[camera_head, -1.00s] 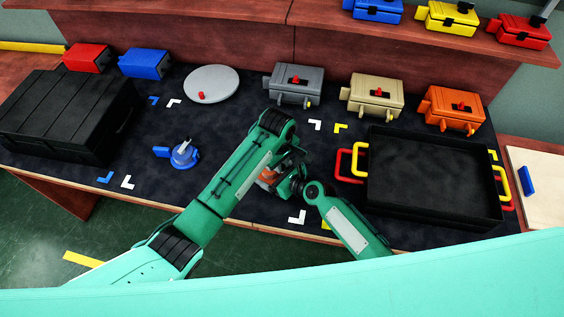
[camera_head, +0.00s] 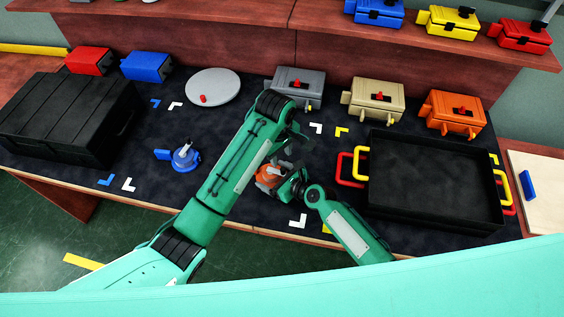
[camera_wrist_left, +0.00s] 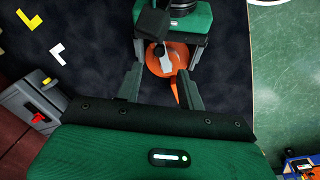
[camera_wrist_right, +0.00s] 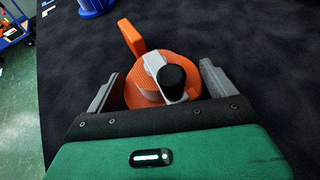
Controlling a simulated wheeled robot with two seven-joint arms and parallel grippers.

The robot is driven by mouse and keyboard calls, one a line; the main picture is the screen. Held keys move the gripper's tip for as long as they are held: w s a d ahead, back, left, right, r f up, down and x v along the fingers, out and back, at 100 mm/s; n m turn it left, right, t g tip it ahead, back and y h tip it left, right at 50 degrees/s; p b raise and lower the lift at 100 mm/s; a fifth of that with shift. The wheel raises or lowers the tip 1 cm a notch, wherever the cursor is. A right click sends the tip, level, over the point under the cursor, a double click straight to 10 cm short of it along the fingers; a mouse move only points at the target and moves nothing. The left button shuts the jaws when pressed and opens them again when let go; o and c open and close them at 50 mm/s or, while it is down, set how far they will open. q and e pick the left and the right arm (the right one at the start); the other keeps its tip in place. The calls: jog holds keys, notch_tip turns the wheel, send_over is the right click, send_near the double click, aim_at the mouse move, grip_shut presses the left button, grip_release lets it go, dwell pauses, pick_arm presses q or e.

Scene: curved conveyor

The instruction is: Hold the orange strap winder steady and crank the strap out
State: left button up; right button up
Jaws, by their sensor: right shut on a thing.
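The orange strap winder (camera_head: 268,176) is near the table's front edge. Its orange end tab and pale crank with black knob show in the right wrist view (camera_wrist_right: 150,82). My right gripper (camera_wrist_right: 163,70) is shut on the winder's round body, one finger on each side. In the left wrist view the winder (camera_wrist_left: 163,66) lies beyond my left gripper (camera_wrist_left: 160,72), whose fingers are apart with nothing clearly held between them. The black knob (camera_wrist_left: 152,20) shows above, toward my right gripper. In the head view my left arm hides much of the left gripper.
A blue winder (camera_head: 186,158) stands to the left. A black open tray (camera_head: 435,222) with red and yellow handles is on the right, a black closed case (camera_head: 55,118) on the left. Grey (camera_head: 297,85), tan (camera_head: 376,98) and orange (camera_head: 455,110) boxes line the back.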

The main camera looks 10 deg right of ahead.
pick_arm(q)
notch_tip(320, 180, up, 4)
send_over(276, 172)
jog(key=s+d, duration=0.1)
jog(key=shift+s+r, duration=0.2)
jog(key=w+a+f+n+g+h, duration=0.2)
jog(key=w+a+g+h, duration=0.1)
jog(key=w, duration=0.1)
jog(key=x, duration=1.1)
jog(key=shift+s+a, duration=0.1)
jog(key=shift+s, duration=0.15)
grip_shut()
